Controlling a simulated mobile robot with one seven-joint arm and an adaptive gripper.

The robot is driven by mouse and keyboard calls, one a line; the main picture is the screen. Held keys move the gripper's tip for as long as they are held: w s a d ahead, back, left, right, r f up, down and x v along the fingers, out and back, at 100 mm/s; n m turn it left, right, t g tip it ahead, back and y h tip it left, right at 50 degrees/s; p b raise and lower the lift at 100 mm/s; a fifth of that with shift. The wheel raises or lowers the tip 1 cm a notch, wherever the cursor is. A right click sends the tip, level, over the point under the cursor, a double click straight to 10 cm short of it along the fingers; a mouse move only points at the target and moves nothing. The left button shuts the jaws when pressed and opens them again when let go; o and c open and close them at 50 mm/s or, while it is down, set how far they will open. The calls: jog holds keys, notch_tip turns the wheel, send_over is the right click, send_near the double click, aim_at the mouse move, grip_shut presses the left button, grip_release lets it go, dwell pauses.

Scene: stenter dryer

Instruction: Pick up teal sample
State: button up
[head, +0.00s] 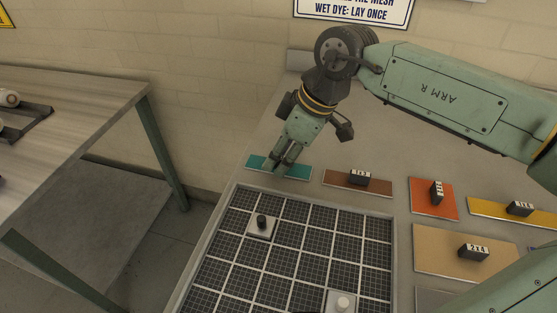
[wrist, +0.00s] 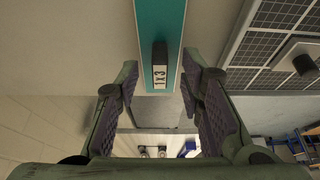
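The teal sample (head: 256,161) is a flat strip lying on the table behind the mesh tray. In the wrist view the teal sample (wrist: 176,18) runs up from the middle, with a dark block handle (wrist: 160,56) labelled "1x3" on it. My gripper (head: 280,163) points down over the sample, and its fingers hide the handle in the head view. In the wrist view my gripper (wrist: 163,80) is open, with one finger on each side of the handle's line. The fingers look apart from the handle; I cannot tell whether their tips reach beside it.
The gridded mesh tray (head: 229,211) is in front, with two knobbed light plates (head: 261,226) on it. Brown (head: 343,183), orange (head: 434,209), yellow (head: 484,208) and tan (head: 437,263) samples with handles lie to the right. Another table (head: 80,95) stands across a gap at left.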

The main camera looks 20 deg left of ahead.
jog(key=shift+c, duration=0.6)
grip_shut()
